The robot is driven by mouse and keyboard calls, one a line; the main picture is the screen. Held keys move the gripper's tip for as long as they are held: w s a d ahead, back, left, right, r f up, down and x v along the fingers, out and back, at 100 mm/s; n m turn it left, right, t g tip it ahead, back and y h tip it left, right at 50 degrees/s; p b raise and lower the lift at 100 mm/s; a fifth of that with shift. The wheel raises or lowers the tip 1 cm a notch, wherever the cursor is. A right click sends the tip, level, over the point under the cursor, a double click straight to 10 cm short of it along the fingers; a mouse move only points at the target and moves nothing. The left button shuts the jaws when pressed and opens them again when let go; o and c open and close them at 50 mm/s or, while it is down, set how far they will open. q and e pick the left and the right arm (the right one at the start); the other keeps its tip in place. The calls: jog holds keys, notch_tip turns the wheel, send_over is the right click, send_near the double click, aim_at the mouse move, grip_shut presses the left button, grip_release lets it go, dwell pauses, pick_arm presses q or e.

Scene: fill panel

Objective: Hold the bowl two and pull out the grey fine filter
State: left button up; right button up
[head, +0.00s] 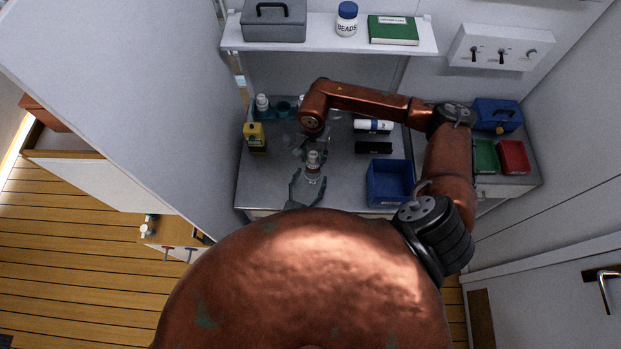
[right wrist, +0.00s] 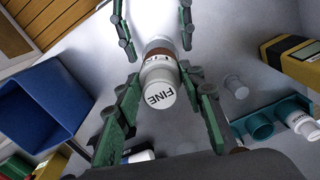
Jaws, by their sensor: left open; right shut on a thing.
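A white-grey cylinder marked FINE (right wrist: 160,88) on its end face sits between the fingers of my right gripper (right wrist: 165,100) in the right wrist view; a brown band (right wrist: 158,45) lies behind it. In the head view this pale piece (head: 313,158) stands above the bench, with my right gripper (head: 303,148) at it from the far side. My left gripper (head: 306,188) is open on the near side, just below it. Its two fingers also show at the top of the right wrist view (right wrist: 153,28), one on each side of the banded part. I cannot make out a separate bowl two.
A teal holder (right wrist: 272,128) with a white labelled cylinder (right wrist: 301,122) stands on the bench near a yellow and black box (head: 255,137). A blue bin (head: 389,183) stands at the right. Black and white items (head: 374,147) lie behind it. A shelf (head: 330,40) overhangs the back.

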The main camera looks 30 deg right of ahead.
pick_arm(q)
jog(key=v, duration=1.2)
